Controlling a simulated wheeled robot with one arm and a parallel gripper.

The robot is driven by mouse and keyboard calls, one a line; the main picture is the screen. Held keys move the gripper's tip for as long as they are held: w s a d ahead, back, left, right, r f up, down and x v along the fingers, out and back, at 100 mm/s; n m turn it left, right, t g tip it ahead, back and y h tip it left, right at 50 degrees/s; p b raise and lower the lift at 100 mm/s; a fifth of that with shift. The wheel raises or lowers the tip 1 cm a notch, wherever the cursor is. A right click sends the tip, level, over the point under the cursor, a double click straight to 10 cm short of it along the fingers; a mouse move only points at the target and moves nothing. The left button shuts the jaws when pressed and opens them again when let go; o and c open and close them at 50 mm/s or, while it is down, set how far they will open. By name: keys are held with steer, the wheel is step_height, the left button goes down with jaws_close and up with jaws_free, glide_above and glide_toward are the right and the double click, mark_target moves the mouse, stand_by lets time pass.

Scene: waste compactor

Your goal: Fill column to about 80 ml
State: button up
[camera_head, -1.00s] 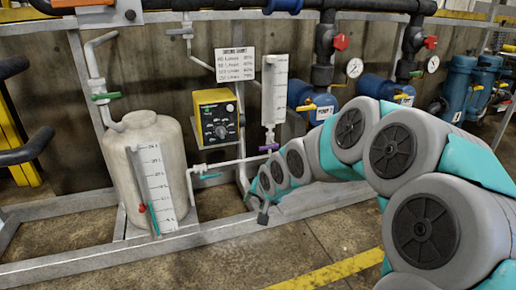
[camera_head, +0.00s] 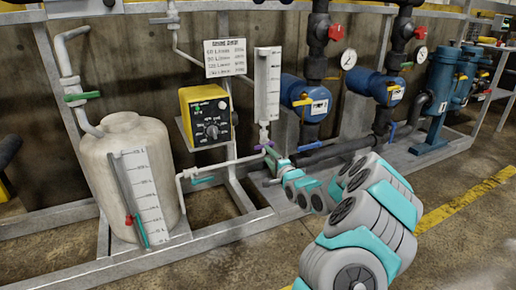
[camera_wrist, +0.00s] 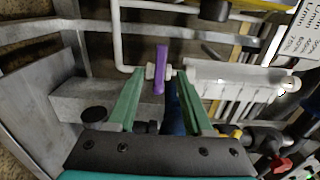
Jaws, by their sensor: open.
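The column (camera_head: 267,88) is a tall white graduated cylinder on the frame, right of the yellow controller. It lies sideways in the wrist view (camera_wrist: 238,88). I cannot read its level. A valve with a purple handle (camera_wrist: 160,68) sits at its lower end. My gripper (camera_wrist: 159,88) is open, its two green fingers on either side of the handle's line. The handle's far end shows between and beyond the fingertips; I cannot tell whether they touch it. In the head view my gripper (camera_head: 272,158) is just below the column and partly hides the valve (camera_head: 266,143).
A white tank (camera_head: 128,165) with a level scale stands at left. A yellow controller (camera_head: 206,115) and a sign (camera_head: 225,58) are left of the column. Blue pumps (camera_head: 305,92) with gauges stand at right. A pipe (camera_head: 225,163) runs close to my gripper. The floor in front is clear.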

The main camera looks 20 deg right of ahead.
mark_target(261, 148)
steer(key=shift+w+a, duration=0.15)
steer(key=shift+w, duration=3.6)
jaws_close()
